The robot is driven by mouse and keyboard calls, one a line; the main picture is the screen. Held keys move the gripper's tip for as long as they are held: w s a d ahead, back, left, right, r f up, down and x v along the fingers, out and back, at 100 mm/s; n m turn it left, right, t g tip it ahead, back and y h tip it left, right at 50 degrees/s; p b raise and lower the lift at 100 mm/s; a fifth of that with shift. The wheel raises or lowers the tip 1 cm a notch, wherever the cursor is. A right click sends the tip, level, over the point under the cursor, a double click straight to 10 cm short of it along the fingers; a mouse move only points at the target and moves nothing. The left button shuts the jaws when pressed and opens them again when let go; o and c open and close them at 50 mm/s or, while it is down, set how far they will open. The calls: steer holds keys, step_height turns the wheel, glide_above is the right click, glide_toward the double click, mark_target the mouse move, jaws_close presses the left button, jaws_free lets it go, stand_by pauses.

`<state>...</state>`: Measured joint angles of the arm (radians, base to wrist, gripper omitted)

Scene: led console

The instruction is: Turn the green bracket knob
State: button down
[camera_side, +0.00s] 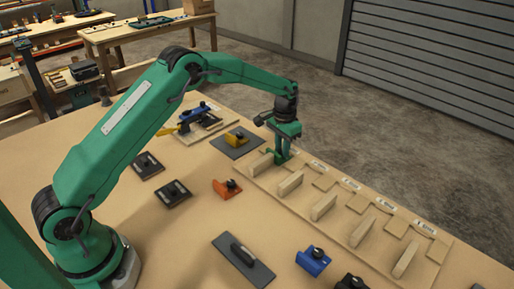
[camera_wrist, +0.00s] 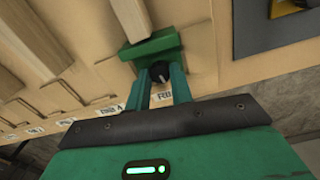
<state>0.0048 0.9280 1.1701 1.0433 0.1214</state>
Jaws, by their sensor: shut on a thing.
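The green bracket (camera_wrist: 152,46) shows in the wrist view, against the end of an upright wooden block. Its black knob (camera_wrist: 160,71) sits between the fingertips of my gripper (camera_wrist: 161,76), which is shut on it. In the side view, my gripper (camera_side: 282,150) points down at the far end of the wooden board, and the green bracket (camera_side: 272,155) shows low beside the fingers. The knob is hidden there by the gripper, and its turn angle cannot be told.
The wooden board carries several upright blocks (camera_side: 324,206) and labels. Loose brackets lie nearby: yellow (camera_side: 236,139), orange (camera_side: 226,188) and blue (camera_side: 312,261). A dark plate with a handle (camera_side: 243,261) lies in front. The table between the orange bracket and the dark plate is clear.

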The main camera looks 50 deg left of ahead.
steer(key=m, duration=0.6)
steer(key=shift+r+m, duration=0.25)
steer(key=shift+m, duration=0.05)
steer(key=m, duration=0.9)
steer(key=shift+m, duration=1.9)
steer(key=c, duration=1.5)
jaws_free()
steer(key=shift+f, duration=0.1)
